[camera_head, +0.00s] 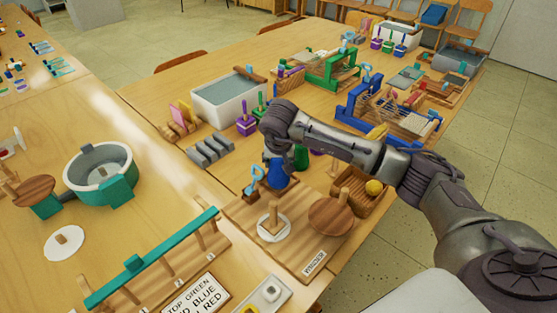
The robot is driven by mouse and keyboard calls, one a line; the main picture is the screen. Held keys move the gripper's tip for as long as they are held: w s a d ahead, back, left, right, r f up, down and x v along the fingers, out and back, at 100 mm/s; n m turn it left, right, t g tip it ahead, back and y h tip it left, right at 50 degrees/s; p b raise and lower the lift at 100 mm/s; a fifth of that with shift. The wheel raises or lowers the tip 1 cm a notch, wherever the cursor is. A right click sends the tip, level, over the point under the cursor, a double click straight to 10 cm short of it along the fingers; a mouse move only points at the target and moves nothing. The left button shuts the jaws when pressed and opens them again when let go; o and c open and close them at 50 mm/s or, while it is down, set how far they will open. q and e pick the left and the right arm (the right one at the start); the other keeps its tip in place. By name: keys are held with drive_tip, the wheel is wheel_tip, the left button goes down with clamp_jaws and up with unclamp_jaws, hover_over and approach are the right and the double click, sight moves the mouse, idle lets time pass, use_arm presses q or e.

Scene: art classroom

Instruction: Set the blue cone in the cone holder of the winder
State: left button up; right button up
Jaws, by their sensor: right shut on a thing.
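My right arm comes in from the right, and its gripper (276,152) points down just past the wrist, partly hidden by it. It is shut on the blue cone (277,176), whose top is covered by the gripper. The cone is over the back left of the winder's wooden board; I cannot tell whether it touches anything below. The winder (298,252) has a white disc with an upright wooden peg (271,225) and a round wooden disc (330,216). The peg looks empty. A light blue clamp-like piece (254,184) stands left of the cone. My left gripper is not in view.
A green object (301,158) stands close behind the blue cone. A wooden tray (378,203) with a yellow ball is right of the winder. A teal rack (150,262) and a label card (198,300) lie to the left. Grey blocks (209,150) and a white tub (229,105) are behind.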

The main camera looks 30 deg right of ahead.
idle(0.4)
drive_tip(key=o, duration=1.3)
drive_tip(key=shift+o, duration=0.2)
drive_tip(key=v, duration=1.2)
